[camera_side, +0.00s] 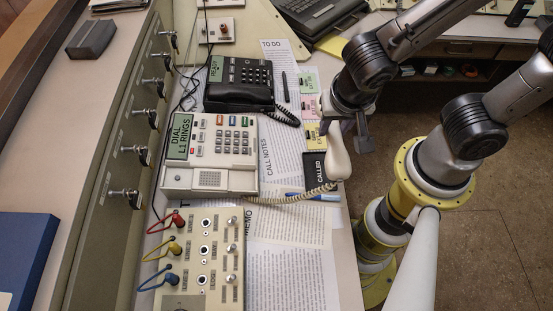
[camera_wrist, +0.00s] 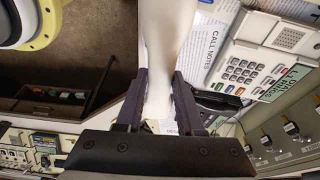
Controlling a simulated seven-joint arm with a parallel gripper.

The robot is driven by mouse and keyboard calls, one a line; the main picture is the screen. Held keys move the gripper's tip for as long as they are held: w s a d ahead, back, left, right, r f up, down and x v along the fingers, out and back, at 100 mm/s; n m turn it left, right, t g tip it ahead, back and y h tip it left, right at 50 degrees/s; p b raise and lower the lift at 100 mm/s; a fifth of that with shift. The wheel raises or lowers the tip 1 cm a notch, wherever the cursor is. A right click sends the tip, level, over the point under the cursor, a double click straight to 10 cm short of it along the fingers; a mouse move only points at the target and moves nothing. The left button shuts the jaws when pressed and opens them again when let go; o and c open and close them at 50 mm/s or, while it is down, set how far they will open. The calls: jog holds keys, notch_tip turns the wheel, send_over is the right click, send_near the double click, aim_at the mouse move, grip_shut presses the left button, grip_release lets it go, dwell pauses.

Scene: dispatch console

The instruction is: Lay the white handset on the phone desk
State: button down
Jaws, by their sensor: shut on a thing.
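The white handset (camera_side: 338,158) hangs in my gripper (camera_side: 344,124) over the right edge of the phone desk (camera_side: 349,290), beside the black CALLED card. My gripper is shut on one end of the handset. In the wrist view the handset (camera_wrist: 166,40) runs up between the two dark fingers (camera_wrist: 158,105). Its coiled cord (camera_side: 292,196) leads left to the white phone (camera_side: 212,153), whose green screen reads "DIAL L1 RINGS". The handset appears raised above the desk; the exact gap cannot be told.
A black phone (camera_side: 239,84) with its handset in place stands behind the white phone. A switch panel (camera_side: 204,257) with coloured cables is in front. Papers, notes (camera_side: 310,84), a dark pen (camera_side: 285,80) and a blue pen (camera_side: 313,197) lie on the right side. Papers (camera_side: 290,275) in front are clear of devices.

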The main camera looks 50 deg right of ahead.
jog(key=shift+g, duration=0.3)
jog(key=w+a+f, duration=0.1)
jog(key=w+f, duration=0.2)
jog(key=w+a+f, duration=0.1)
jog(key=w+f, duration=0.2)
jog(key=w, duration=0.1)
jog(key=w+a+f, duration=0.2)
jog(key=w+f, duration=0.1)
jog(key=f, duration=0.1)
jog(key=shift+w, duration=0.15)
jog(key=shift+w+a+f, duration=0.2)
jog(key=shift+w+f, duration=0.25)
jog(key=shift+f, duration=1.55)
jog(key=shift+f, duration=0.15)
jog(key=c, duration=0.5)
grip_release()
